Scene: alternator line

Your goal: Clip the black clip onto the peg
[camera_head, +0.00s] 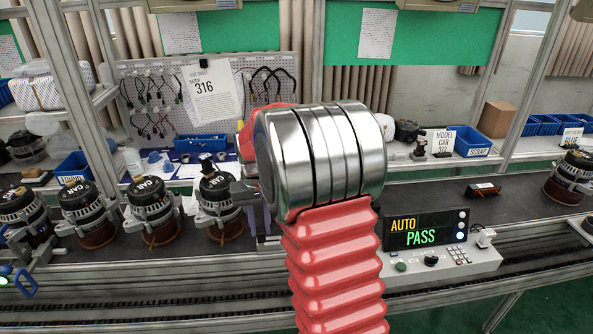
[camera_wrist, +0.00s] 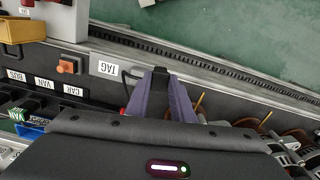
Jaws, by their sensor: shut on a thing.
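My gripper shows in the wrist view (camera_wrist: 161,84), its two grey-purple fingers closing together at the tips. A small dark piece, apparently the black clip (camera_wrist: 160,71), is between the tips. In the head view my arm hides most of the gripper; a grey finger part shows beside the nearest alternator (camera_head: 218,205). A small dark piece sits at the top of that alternator, and I cannot tell whether it is the clip. Thin yellow rods (camera_wrist: 198,104) stand near the alternators in the wrist view; I cannot tell whether one is the peg.
Several alternators line the conveyor at left; another (camera_head: 572,180) stands far right. A control box (camera_head: 440,245) reads AUTO PASS. A pegboard (camera_head: 150,105) with cables is behind. A black loop (camera_wrist: 130,78) is close left of the fingers.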

